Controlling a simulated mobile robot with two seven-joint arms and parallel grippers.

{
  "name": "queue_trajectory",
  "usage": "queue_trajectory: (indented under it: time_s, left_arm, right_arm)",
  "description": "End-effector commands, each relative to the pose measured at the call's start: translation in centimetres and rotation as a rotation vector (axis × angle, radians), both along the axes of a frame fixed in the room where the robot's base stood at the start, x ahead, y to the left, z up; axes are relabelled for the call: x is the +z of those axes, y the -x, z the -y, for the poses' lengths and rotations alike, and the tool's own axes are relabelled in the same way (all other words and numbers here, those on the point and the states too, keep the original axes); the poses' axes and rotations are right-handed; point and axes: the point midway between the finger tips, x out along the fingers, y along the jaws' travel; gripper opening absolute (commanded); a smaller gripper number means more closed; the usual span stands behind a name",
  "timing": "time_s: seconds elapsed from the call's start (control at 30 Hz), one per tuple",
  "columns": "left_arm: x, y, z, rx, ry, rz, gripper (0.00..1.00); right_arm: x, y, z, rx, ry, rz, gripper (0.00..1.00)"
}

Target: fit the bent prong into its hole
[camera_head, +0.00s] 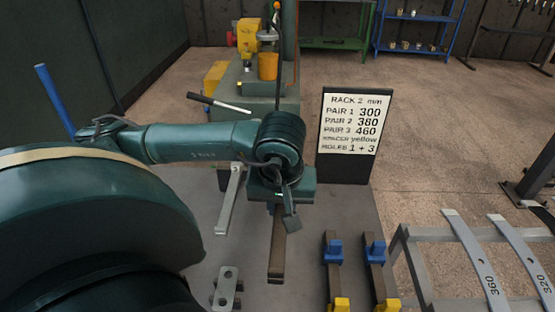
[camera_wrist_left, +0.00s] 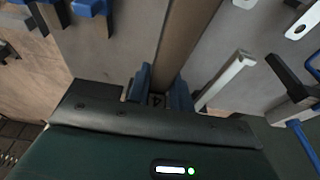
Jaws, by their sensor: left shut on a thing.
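My left gripper (camera_head: 280,198) is over the grey bench in the head view. In the left wrist view its two blue-grey fingers (camera_wrist_left: 159,92) are shut on a long brown bar (camera_wrist_left: 184,38). This bar (camera_head: 277,250) reaches toward the front of the bench in the head view. Its gripped end is mostly hidden by the gripper. A small grey plate with two round holes (camera_head: 226,286) is at the front left of the bench. I cannot tell which part is the bent prong, or which hole is its own. My right gripper is not in view.
A pale metal bar (camera_head: 229,205) is left of the gripper. Two brown rails (camera_head: 331,262) with blue and yellow blocks are to the right. A sign (camera_head: 349,135) stands behind. A rack (camera_head: 403,262) holds curved strips marked 360 and 320.

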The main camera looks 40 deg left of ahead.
Motion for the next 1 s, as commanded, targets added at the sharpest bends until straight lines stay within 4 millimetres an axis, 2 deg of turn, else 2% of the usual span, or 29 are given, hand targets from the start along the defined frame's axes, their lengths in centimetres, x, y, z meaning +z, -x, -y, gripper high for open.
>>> queue_trajectory:
  time_s: [0.5, 1.0]
  left_arm:
    - [0.0, -0.1, -0.1, 0.002, 0.002, 0.005, 0.0]
    - [0.0, -2.8, -2.3, 0.002, 0.001, 0.005, 0.0]
  right_arm:
    - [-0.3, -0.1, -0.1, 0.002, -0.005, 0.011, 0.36]
    - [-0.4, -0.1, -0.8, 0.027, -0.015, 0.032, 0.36]
